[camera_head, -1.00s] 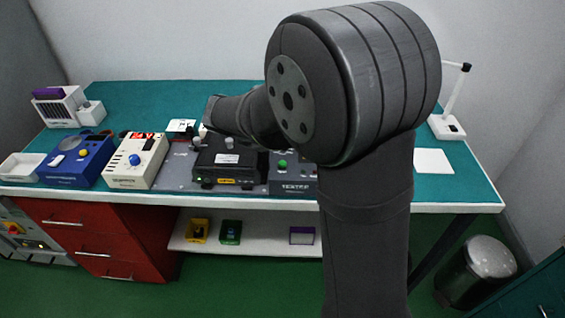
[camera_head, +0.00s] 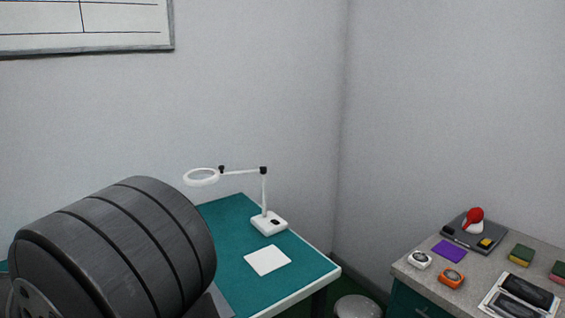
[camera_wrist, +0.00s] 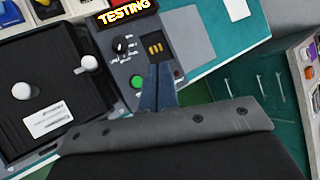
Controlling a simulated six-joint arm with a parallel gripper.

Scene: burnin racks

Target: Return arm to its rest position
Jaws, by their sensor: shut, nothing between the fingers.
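My gripper (camera_wrist: 158,88) shows in the wrist view with its narrow bluish fingers together and nothing between them. Behind the fingertips is a grey tester panel (camera_wrist: 131,68) with a black knob, a green button and a lit "TESTING" display (camera_wrist: 124,11). I cannot tell the exact gap between the fingertips and the panel. In the head view only a thick dark part of my arm shows at the lower left; the gripper is outside that view.
A black unit (camera_wrist: 50,90) with two white knobs lies left of the gripper. In the head view a magnifier lamp (camera_head: 268,222) and a white sheet (camera_head: 267,260) are on the teal bench (camera_head: 230,277). A grey side counter (camera_head: 405,262) at right holds small items.

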